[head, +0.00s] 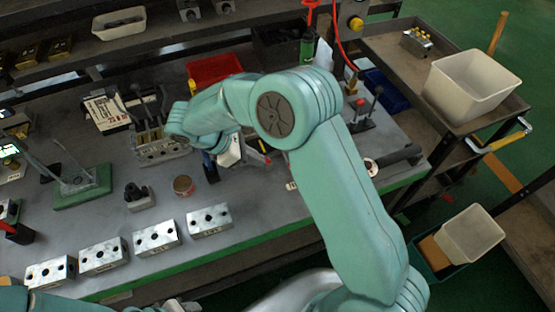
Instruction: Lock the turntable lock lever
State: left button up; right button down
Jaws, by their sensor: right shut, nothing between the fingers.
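My right arm reaches across the bench from the lower right. Its gripper (150,107) is shut and empty, with dark fingers beside the grey metal fixture (163,152). The fixture has several upright brass-coloured pins. I cannot pick out the turntable lock lever with certainty; the gripper and wrist crowd that spot and may hide it. I cannot tell whether the fingers touch anything. My left arm shows only at the bottom left edge, and what may be its gripper (177,305) is cut off by the bottom edge.
Several silver valve blocks (157,237) stand in a row along the bench's front. A red bin (215,68) is behind my arm. A red-knobbed device (362,117) stands at right.

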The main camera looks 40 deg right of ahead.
jog(key=d+f, duration=0.1)
jog(key=s+d+f, duration=0.1)
jog(key=d, duration=0.1)
jog(key=s+d+f+p, duration=0.1)
jog(key=shift+d, duration=0.15)
jog(key=shift+s+d, duration=0.25)
jog(key=shift+d, duration=0.25)
jog(key=shift+f, duration=0.1)
jog(key=shift+s+d, duration=0.1)
